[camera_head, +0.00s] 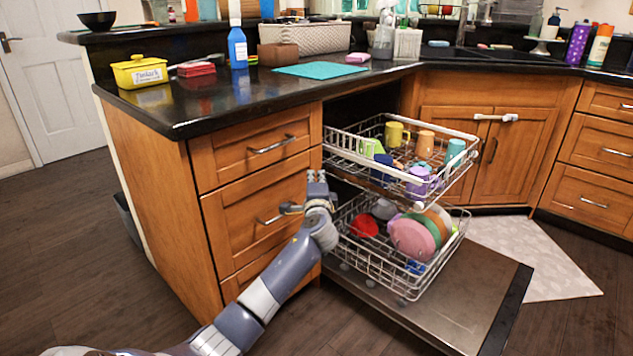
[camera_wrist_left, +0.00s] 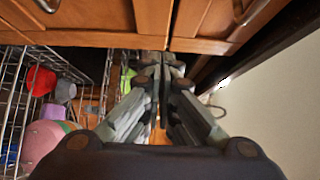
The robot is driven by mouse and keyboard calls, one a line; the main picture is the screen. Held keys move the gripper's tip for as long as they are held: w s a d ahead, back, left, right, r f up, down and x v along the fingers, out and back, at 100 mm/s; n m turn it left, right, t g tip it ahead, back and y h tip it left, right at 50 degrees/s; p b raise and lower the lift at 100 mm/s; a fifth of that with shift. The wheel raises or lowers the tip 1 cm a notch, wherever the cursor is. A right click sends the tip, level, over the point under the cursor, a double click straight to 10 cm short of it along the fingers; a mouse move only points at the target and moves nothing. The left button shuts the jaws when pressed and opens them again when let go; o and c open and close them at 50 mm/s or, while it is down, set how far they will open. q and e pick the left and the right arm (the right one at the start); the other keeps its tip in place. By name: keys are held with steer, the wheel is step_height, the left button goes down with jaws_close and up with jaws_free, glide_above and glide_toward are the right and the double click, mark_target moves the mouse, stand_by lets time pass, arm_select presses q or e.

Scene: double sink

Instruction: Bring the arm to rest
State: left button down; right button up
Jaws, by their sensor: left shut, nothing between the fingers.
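My left arm comes in from the bottom left in the head view. My left gripper (camera_head: 318,182) is in front of the wooden drawers, just left of the pulled-out dish racks. In the left wrist view the gripper (camera_wrist_left: 165,62) has its fingers together with nothing between them, close to the cabinet front. The upper rack (camera_head: 345,160) holds several cups. The lower rack (camera_head: 405,290) holds a red bowl (camera_head: 364,226) and a pink plate (camera_head: 410,238). My right gripper is in neither view.
The dishwasher door (camera_head: 480,285) lies open and low beneath the racks. A drawer handle (camera_head: 270,218) is left of my gripper. The black counter (camera_head: 200,105) above carries a yellow tub (camera_head: 139,72) and a blue spray bottle (camera_head: 237,47). Wood floor (camera_head: 80,250) is clear at the left.

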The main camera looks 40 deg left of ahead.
arm_select(q)
steer(key=shift+p+v, duration=0.35)
steer(key=shift+v, duration=1.4)
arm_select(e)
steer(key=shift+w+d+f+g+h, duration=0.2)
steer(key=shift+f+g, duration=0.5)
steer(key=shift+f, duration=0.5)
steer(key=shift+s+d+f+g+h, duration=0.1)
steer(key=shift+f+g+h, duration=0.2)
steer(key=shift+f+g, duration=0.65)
